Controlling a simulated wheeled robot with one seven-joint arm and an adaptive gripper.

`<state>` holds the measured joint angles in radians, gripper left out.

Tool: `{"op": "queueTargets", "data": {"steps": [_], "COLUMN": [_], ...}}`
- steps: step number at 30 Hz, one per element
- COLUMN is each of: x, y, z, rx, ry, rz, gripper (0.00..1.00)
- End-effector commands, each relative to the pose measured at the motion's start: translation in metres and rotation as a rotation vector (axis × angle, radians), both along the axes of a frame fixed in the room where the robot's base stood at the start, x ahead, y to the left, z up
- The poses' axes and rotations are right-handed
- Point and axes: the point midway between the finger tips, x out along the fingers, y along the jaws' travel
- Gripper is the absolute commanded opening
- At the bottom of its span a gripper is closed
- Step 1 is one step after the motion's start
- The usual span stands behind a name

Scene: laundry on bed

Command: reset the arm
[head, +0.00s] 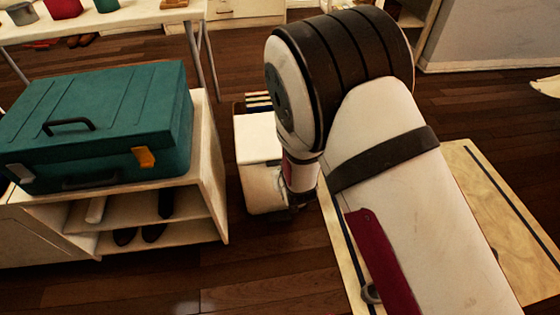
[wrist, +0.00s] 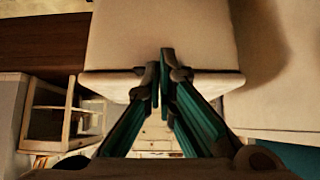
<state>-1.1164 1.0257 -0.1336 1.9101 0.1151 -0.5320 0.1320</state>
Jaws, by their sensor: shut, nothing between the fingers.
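My gripper (wrist: 160,75) shows in the wrist view with its two dark, teal-sided fingers together at the tips. It is shut and nothing is between the fingers. Its tips lie in front of a pale, cream block-like surface whose identity I cannot tell. In the head view my white and black arm fills the right half, bent at a thick dark joint. My gripper cannot be made out there.
A teal suitcase (head: 95,125) lies on a pale shelf unit (head: 212,190) with shoes inside, left of my arm. A white table (head: 130,18) with small items stands behind.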

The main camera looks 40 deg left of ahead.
Motion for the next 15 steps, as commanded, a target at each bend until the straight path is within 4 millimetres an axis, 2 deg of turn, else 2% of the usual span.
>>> {"op": "queueTargets", "data": {"steps": [1, 6, 15], "x": [-0.007, -0.022, -0.029], "y": [-0.008, -0.025, -0.033], "z": [-0.004, -0.011, -0.016], "rx": [-0.005, -0.002, 0.0], "ry": [0.004, 0.0, -0.002], "rz": [0.001, 0.0, 0.0], "gripper": [0.0, 0.0, 0.0]}}
